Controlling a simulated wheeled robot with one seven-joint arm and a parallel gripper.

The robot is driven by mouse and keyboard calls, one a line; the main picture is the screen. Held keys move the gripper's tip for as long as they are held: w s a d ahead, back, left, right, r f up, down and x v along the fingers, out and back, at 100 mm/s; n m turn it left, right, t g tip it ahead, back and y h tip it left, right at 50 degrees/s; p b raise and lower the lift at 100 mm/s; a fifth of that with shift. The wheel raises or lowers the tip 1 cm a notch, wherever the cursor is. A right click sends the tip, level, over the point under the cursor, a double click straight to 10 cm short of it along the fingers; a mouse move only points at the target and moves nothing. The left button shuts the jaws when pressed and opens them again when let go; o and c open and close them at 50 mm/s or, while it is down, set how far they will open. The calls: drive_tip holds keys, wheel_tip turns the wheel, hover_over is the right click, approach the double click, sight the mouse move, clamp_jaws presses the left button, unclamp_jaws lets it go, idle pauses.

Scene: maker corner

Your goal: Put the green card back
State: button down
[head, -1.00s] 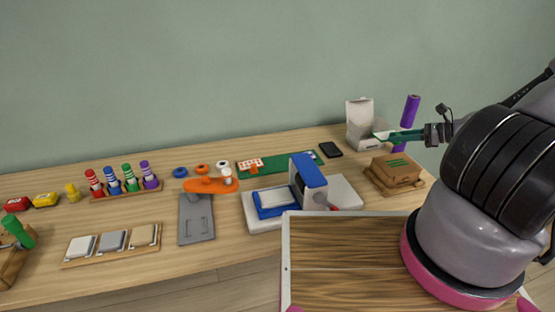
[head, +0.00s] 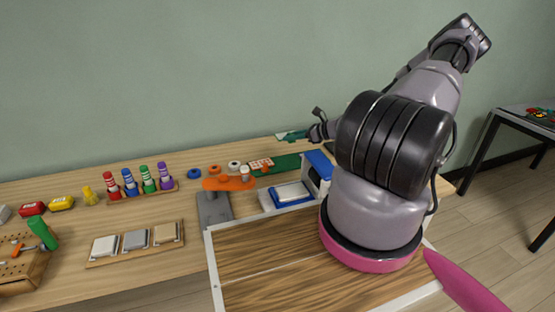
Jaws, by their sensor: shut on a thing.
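My gripper (head: 309,133) is in the upper middle of the head view, left of my arm's big dark joint. It is shut on a flat green card (head: 291,136) with a pale patch, which points left from the fingers. The card is in the air, seen above the back edge of the workbench. Below it in the picture lies a long green mat (head: 284,164) with small orange and white pieces (head: 261,163) at its left end. I cannot tell how high the card is above the bench. My arm hides the bench's right part.
A blue and white machine (head: 316,170) stands right of the mat, partly behind my arm. An orange piece (head: 228,183), tape rolls (head: 214,169), a marker rack (head: 146,190) and a sample board (head: 136,243) lie to the left. A dark table (head: 527,121) stands far right.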

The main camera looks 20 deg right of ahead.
hover_over(291, 163)
wheel_tip(291, 163, down, 4)
drive_tip(key=shift+w+a+f, duration=0.1)
drive_tip(key=shift+a+f, duration=0.05)
drive_tip(key=shift+f, duration=2.2)
drive_tip(key=shift+f, duration=0.55)
drive_tip(key=c, duration=0.7)
unclamp_jaws()
